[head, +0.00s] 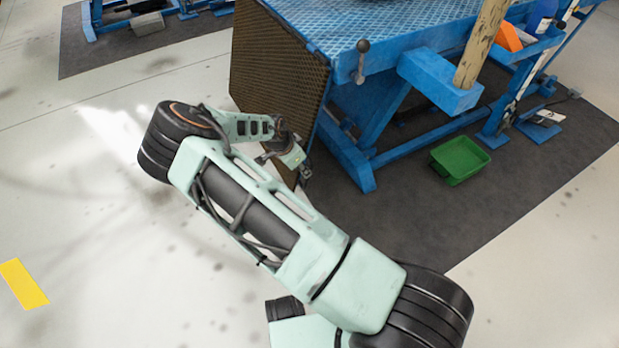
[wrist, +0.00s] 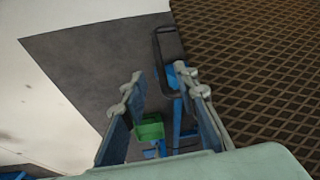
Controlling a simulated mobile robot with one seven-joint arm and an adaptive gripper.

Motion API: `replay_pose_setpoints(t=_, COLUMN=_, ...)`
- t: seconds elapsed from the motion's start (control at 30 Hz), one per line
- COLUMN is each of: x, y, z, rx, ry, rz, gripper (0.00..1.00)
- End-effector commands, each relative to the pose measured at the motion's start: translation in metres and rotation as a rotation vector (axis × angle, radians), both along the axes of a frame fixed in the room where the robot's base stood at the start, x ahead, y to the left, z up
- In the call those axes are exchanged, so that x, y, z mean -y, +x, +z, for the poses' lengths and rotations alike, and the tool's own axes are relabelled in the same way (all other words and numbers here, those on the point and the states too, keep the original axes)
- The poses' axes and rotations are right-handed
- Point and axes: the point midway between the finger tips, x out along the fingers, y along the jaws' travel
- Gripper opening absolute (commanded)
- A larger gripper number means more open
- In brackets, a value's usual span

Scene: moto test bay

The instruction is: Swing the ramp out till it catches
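The ramp (head: 275,75) is a brown panel with a diamond grid, hanging steeply down from the left end of the blue lift table (head: 385,30). It fills the right of the wrist view (wrist: 265,65). A dark loop-shaped handle (wrist: 168,45) shows beside the ramp's edge in the wrist view. My gripper (head: 303,172) is low by the ramp's lower edge. In the wrist view its two fingers (wrist: 163,88) are apart, with the lower part of the loop showing between or just beyond their tips. I cannot tell whether they touch it. The catch is not visible.
A green tray (head: 459,160) lies on the dark mat (head: 440,215) right of the table's blue legs. A wooden post (head: 482,45) stands at the table's side. The pale floor (head: 80,190) left of the ramp is clear, apart from a yellow strip (head: 22,284).

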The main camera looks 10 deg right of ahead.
Motion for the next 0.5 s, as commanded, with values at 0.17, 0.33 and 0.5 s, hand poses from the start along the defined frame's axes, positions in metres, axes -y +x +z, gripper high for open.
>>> replay_pose_setpoints(t=0.17, x=0.013, y=0.008, z=-0.038, rx=-0.002, ry=-0.002, rz=0.000, gripper=0.27)
replay_pose_setpoints(t=0.33, x=0.021, y=0.015, z=-0.063, rx=0.000, ry=-0.001, rz=0.000, gripper=0.27)
replay_pose_setpoints(t=0.5, x=0.026, y=0.018, z=-0.075, rx=0.000, ry=0.000, rz=0.001, gripper=0.27)
